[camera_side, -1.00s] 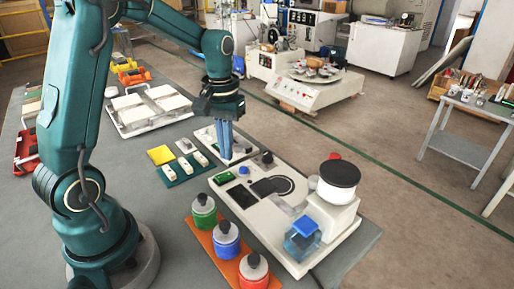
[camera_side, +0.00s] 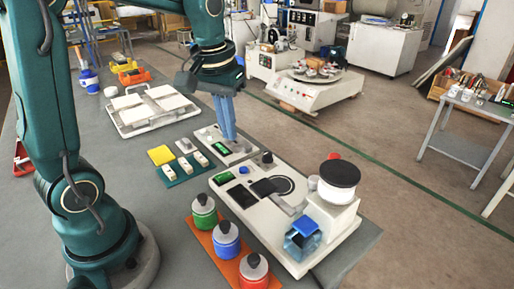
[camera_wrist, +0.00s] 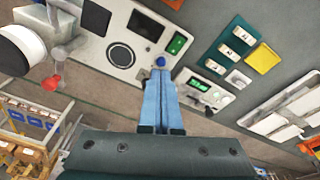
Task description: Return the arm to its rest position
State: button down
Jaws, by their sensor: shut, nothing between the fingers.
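My gripper (camera_side: 229,137) is shut and empty, its long blue fingers pressed together and pointing down. In the side view the fingertips are in front of the small white device with a green display (camera_side: 222,147); whether they touch it I cannot tell. In the wrist view the closed fingers (camera_wrist: 161,72) reach up the middle of the picture, between the large white test machine (camera_wrist: 95,30) and the small device (camera_wrist: 207,90).
The white test machine (camera_side: 236,209) stands on the grey table (camera_side: 152,212). Green, blue and red jars (camera_side: 227,240) stand on an orange tray. A teal board with white blocks (camera_side: 174,181), a yellow square (camera_side: 161,155) and a tray of white tiles (camera_side: 128,128) lie behind.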

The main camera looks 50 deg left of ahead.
jog(key=s+d+m+t, duration=0.3)
jog(key=s+d, duration=0.4)
jog(key=s, duration=0.4)
jog(key=shift+r+m+t, duration=0.2)
jog(key=shift+m+t, duration=0.2)
jog(key=shift+m, duration=0.4)
